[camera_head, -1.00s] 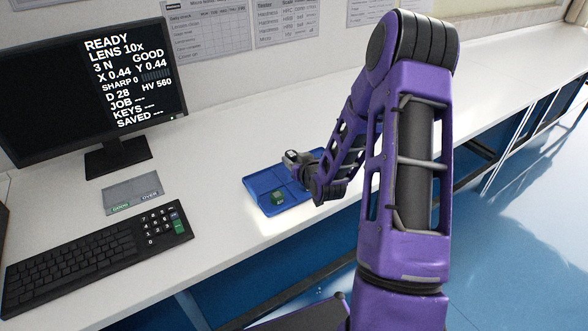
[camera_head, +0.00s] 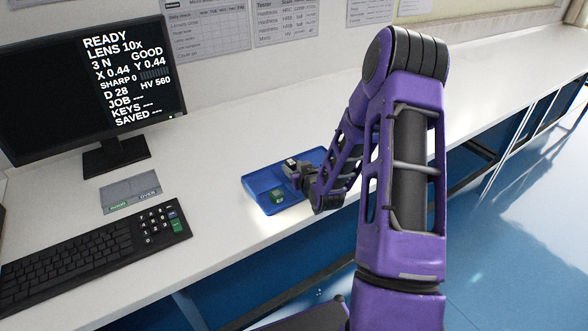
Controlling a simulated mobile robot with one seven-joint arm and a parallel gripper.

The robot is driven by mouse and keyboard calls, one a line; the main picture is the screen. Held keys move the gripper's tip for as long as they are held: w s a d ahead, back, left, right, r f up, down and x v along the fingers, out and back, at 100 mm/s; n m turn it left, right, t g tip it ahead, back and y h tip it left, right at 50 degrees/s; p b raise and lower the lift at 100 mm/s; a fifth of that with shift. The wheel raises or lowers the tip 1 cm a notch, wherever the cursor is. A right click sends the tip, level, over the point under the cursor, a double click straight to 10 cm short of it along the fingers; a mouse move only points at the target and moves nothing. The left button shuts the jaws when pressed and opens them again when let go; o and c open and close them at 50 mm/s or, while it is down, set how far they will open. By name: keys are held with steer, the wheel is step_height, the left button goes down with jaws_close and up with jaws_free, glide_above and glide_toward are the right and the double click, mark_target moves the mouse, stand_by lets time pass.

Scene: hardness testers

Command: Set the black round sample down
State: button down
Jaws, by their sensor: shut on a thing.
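My gripper (camera_head: 291,170) is at the end of the purple arm, over the blue tray (camera_head: 262,181). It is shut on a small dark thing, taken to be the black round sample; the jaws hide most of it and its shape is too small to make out. I cannot tell whether the sample touches the tray floor. The tray has raised dividers, and my wrist and forearm hide its right part.
A small green block (camera_head: 277,196) sits in the tray's front part, close to my gripper. A grey two-part plate (camera_head: 130,193), a keyboard (camera_head: 85,255) and a monitor (camera_head: 90,85) stand to the left. The white bench is clear behind the tray.

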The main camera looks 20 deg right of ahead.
steer(key=shift+c, duration=1.9)
jaws_free()
steer(key=shift+s+f, duration=0.25)
steer(key=shift+f, duration=0.35)
steer(key=shift+r+p, duration=0.7)
steer(key=shift+p, duration=0.3)
steer(key=v, duration=1.1)
steer(key=shift+s+r, duration=0.25)
steer(key=shift+r, duration=0.1)
